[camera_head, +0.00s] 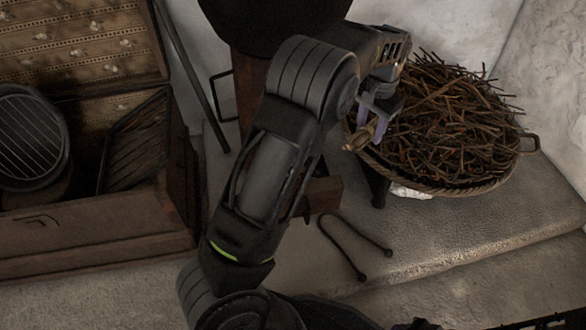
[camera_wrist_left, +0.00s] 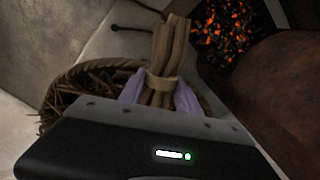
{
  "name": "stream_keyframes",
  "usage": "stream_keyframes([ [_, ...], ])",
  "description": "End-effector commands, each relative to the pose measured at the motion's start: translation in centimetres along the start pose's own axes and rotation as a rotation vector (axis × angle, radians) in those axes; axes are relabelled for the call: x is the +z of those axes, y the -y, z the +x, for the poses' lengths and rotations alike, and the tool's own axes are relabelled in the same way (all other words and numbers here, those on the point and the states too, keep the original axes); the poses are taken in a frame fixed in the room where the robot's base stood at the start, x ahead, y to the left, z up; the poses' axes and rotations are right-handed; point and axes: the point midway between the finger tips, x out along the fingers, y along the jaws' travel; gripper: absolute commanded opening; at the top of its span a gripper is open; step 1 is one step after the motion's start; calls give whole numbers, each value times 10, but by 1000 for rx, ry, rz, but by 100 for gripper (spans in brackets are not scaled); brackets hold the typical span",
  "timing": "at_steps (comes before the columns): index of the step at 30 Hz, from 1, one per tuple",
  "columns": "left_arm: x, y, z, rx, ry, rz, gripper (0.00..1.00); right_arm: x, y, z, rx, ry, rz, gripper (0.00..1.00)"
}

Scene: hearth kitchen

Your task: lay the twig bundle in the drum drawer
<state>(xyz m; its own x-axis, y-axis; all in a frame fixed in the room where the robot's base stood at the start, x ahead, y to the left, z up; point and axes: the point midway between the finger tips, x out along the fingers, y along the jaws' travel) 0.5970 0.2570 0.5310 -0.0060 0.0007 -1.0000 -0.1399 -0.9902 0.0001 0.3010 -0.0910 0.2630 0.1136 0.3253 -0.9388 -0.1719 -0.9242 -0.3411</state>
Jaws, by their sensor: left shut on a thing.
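My left gripper (camera_head: 378,112) is shut on the twig bundle (camera_head: 362,134), at the left side of a wicker basket. In the left wrist view the twig bundle (camera_wrist_left: 172,50) is several pale brown sticks tied with a tan band, between lilac fingers (camera_wrist_left: 158,92). I see nothing beneath the bundle that clearly bears it. A reddish-brown wooden block (camera_head: 325,194) shows partly behind my left arm. I cannot tell whether it is the drum drawer or whether that is open. My right gripper is not in view.
The wicker basket (camera_head: 440,188) is heaped with loose twigs. A black round vessel (camera_head: 270,22) stands at the top. Black tongs (camera_head: 352,246) lie on the stone slab. An open wooden chest (camera_head: 95,232) stands at left. Orange embers (camera_wrist_left: 228,32) glow in the left wrist view.

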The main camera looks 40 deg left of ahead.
Motion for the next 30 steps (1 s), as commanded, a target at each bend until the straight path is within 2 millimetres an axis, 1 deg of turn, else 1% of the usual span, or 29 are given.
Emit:
stream_keyframes([
  [1,9,18,8,4,6,29,0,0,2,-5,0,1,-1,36],
  [5,36,61,38,5,8,161,0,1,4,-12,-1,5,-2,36],
  [6,46,74,47,4,8,206,0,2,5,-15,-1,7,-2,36],
  [9,71,101,68,4,6,316,0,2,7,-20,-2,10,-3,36],
  [12,92,120,84,3,1,413,0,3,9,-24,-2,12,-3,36],
  [15,108,132,96,1,-3,485,0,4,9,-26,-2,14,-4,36],
  [18,116,137,101,-1,-6,525,0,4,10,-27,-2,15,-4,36],
  [28,117,139,103,-2,-6,536,0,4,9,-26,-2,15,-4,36],
  [30,117,138,108,-1,-5,535,0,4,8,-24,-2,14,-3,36],
])
